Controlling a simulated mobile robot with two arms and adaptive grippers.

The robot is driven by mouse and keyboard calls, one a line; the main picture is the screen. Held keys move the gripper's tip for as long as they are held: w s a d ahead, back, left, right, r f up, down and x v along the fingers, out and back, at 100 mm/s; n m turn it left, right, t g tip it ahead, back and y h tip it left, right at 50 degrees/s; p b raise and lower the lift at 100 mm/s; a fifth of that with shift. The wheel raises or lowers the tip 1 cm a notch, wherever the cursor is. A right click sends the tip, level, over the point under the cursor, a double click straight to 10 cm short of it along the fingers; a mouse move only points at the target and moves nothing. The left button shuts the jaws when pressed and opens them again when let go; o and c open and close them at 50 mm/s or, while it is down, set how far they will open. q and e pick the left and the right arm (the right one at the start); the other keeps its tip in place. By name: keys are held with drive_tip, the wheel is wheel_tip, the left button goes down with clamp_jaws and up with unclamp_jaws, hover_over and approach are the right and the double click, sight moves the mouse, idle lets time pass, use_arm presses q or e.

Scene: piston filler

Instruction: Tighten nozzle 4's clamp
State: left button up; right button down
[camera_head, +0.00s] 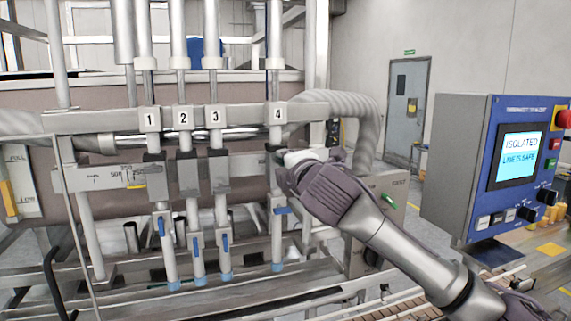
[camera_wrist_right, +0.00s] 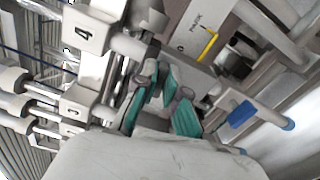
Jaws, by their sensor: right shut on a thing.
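Nozzle 4 (camera_head: 277,242) hangs upright below the plate marked 4 (camera_head: 278,114), apart from the other three nozzles, with a blue lever and blue tip. Its clamp (camera_head: 272,160) is a grey block largely hidden by my right gripper (camera_head: 284,167). The right gripper reaches it from the right. In the right wrist view, my teal-padded fingers (camera_wrist_right: 160,103) are closed around a small grey part at the clamp, mostly hidden between the pads. The plate marked 4 (camera_wrist_right: 84,37) is at upper left there. I cannot tell how tight the clamp is. My left gripper is not in view.
Nozzles 1 (camera_head: 166,240), 2 (camera_head: 197,250) and 3 (camera_head: 223,245) hang left of nozzle 4. A ribbed grey hose (camera_head: 365,125) curves behind my right arm. The blue control panel (camera_head: 490,170) at right reads "ISOLATED LINE IS SAFE". A conveyor runs below.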

drive_tip(key=shift+f+m, duration=0.15)
drive_tip(key=shift+m, duration=0.75)
drive_tip(key=c, duration=1.2)
unclamp_jaws()
drive_tip(key=shift+c, duration=0.2)
drive_tip(key=v, duration=1.2)
